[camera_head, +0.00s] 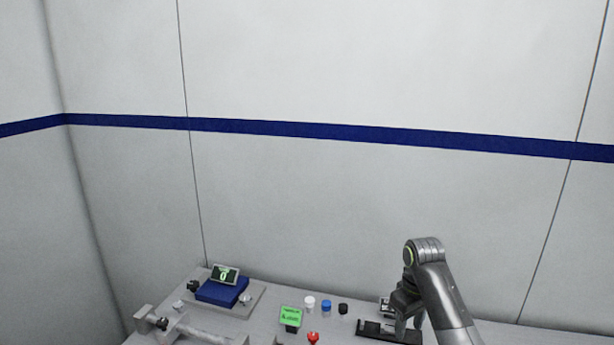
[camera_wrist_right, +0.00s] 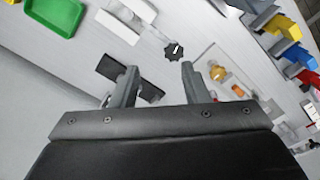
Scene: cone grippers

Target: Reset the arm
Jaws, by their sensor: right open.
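My right arm comes in from the lower right of the head view. My right gripper (camera_head: 407,322) points down over the right part of the table, close to a flat black device (camera_head: 376,328). In the right wrist view the two fingers of my right gripper (camera_wrist_right: 160,78) stand apart, with nothing held between them. A black knob (camera_wrist_right: 174,51) shows just beyond the fingertips. My left gripper is not in view.
A blue device with a display (camera_head: 222,290) stands on the table (camera_head: 262,326) at left. A green-screened box (camera_head: 291,317), a red knob (camera_head: 313,338) and small white, blue and black caps lie mid-table. A green tray (camera_wrist_right: 55,15) and coloured bins (camera_wrist_right: 290,35) show in the wrist view.

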